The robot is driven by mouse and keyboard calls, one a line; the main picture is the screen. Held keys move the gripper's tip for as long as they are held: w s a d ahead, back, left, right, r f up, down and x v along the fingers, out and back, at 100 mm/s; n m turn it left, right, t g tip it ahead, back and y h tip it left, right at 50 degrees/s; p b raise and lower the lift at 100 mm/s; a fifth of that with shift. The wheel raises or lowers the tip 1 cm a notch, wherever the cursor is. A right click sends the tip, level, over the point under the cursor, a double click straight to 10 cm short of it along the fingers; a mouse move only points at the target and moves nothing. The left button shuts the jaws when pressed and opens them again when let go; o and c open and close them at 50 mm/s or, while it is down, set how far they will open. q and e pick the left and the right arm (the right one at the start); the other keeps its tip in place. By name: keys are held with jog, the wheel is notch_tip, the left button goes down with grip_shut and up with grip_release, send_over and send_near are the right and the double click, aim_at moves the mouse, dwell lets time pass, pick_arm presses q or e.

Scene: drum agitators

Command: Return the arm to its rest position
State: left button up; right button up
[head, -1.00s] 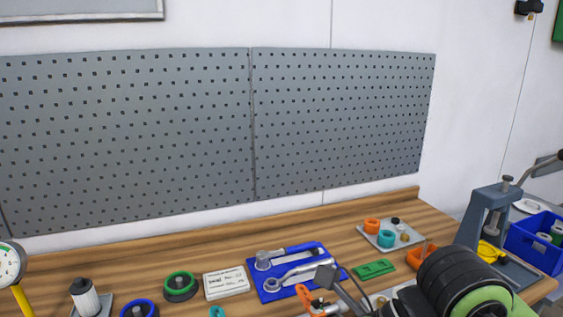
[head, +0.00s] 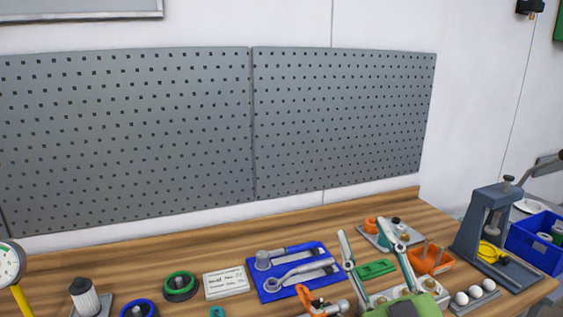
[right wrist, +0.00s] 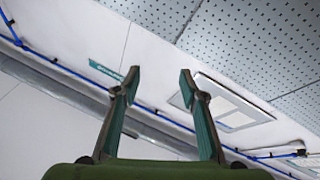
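My right gripper (head: 364,227) is in the lower right of the head view, with its green body at the bottom edge. Its two pale fingers point up and stand apart, in front of the workbench (head: 190,258). My left gripper is in neither view.
On the bench are a blue tool tray (head: 262,292), a green part (head: 376,268), an orange bin (head: 430,262) and a grey press (head: 485,225). A blue bin (head: 535,240) lies beyond. A pegboard (head: 340,120) is on the wall.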

jog(key=s+d+f+m+g+h, duration=0.1)
jog(key=d+f+g, duration=0.1)
jog(key=f, duration=0.6)
jog(key=s+d+f+m+g+h, duration=0.1)
jog(key=f+g, duration=0.3)
jog(key=f, duration=0.4)
jog(key=s+d+f+m+g+h, duration=0.1)
jog(key=d+f+m+g+h, duration=0.1)
jog(key=f, duration=0.6)
jog(key=shift+s+d+f+g+h, duration=0.2)
jog(key=shift+d+g+h, duration=0.05)
jog(key=shift+d, duration=0.15)
jog(key=shift+s+d+f+g+h, duration=0.15)
jog(key=shift+d+f+g+h, duration=0.1)
jog(key=shift+d, duration=0.15)
jog(key=s+f+g, duration=1)
jog(key=s+f, duration=0.7)
jog(key=s, duration=0.4)
notch_tip(320, 180, down, 26)
jog(key=g, duration=0.1)
jog(key=s+d+f+g, duration=0.1)
jog(key=s+d+f, duration=0.2)
jog(key=s+f, duration=1.3)
jog(key=shift+s+f, duration=0.2)
jog(key=shift+s, duration=0.7)
